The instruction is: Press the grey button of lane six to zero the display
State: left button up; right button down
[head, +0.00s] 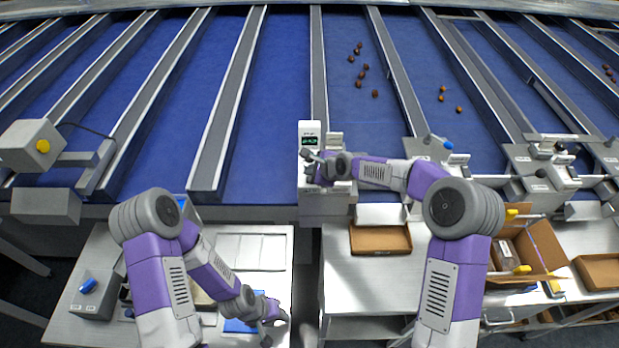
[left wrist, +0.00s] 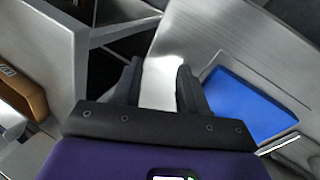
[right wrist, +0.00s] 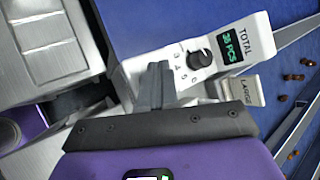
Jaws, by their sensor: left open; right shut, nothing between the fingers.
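The white counter unit (head: 309,128) stands at the belt's front edge, in the middle of the head view. In the right wrist view its panel (right wrist: 215,45) carries the word TOTAL, a lit green display (right wrist: 234,49) that seems to read 38 PCS, and a black knob (right wrist: 199,59) with several numbers round it. My right gripper (right wrist: 155,72) is shut and empty, its tips at the panel's left part; contact cannot be told. I see no grey button; the fingers may hide it. In the head view this gripper (head: 309,163) is just below the display. My left gripper (left wrist: 158,72) is open and empty over the left table.
A blue pad (left wrist: 245,105) lies near my left gripper. A plate marked LARGE (right wrist: 248,90) stands beside the panel. Brown trays (head: 380,251) and an open carton (head: 540,248) are at right. Dates (head: 363,72) lie on the blue belt, between grey dividers.

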pick_arm(q)
jog(key=shift+f, duration=0.1)
pick_arm(e)
jog(key=shift+f, duration=0.1)
dwell(0.5)
pick_arm(q)
jog(key=shift+f+b, duration=0.4)
jog(key=shift+b, duration=0.05)
pick_arm(e)
jog(key=shift+f, duration=0.35)
pick_arm(q)
jog(key=shift+f, duration=0.15)
pick_arm(e)
jog(key=shift+f, duration=0.2)
